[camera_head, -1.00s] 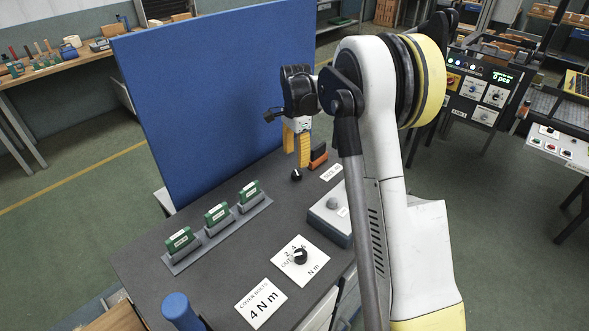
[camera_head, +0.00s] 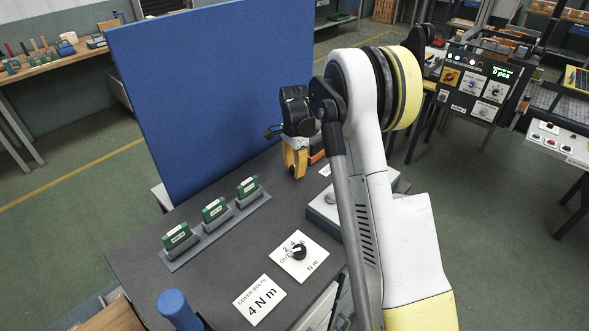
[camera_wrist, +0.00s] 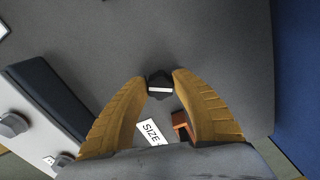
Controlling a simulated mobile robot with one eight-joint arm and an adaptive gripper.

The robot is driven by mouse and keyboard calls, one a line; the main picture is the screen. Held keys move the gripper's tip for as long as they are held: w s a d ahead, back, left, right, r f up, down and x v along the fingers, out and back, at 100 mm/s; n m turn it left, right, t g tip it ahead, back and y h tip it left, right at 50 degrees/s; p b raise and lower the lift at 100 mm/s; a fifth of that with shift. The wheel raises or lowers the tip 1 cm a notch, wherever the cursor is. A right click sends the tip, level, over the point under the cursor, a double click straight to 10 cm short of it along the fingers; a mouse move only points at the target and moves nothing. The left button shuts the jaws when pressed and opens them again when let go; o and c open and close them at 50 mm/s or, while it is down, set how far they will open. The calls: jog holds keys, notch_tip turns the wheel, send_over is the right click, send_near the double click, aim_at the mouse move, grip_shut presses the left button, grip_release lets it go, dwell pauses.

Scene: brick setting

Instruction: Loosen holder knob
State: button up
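The holder knob (camera_wrist: 160,85), a small black knob with a white mark, stands on the dark grey bench top (camera_head: 226,243). In the wrist view it sits between the two yellow fingertips of my gripper (camera_wrist: 160,79), which close in on its two sides and appear to touch it. In the head view my gripper (camera_head: 296,175) is down at the bench top, and its fingers hide the knob.
An orange-brown block (camera_wrist: 180,126) and a SIZE label (camera_wrist: 151,132) lie close by my fingers. A grey box (camera_head: 324,213) stands beside them. A blue panel (camera_head: 215,90) rises behind. Green blocks in a rack (camera_head: 217,228) and a dial plate (camera_head: 299,256) are nearer.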

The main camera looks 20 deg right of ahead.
jog(key=shift+n, duration=0.3)
jog(key=n+b, duration=0.1)
jog(key=n, duration=0.4)
jog(key=shift+s+f+b, duration=0.1)
jog(key=shift+b, duration=0.25)
jog(key=n+b, duration=0.1)
jog(key=n, duration=0.4)
jog(key=shift+d+n, duration=0.1)
jog(key=shift+n, duration=0.3)
jog(key=n, duration=0.6)
jog(key=shift+s+d+b, duration=0.1)
jog(key=shift+b, duration=0.25)
jog(key=n, duration=0.5)
jog(key=shift+d+n, duration=0.1)
jog(key=shift+n, duration=0.3)
jog(key=o, duration=1.2)
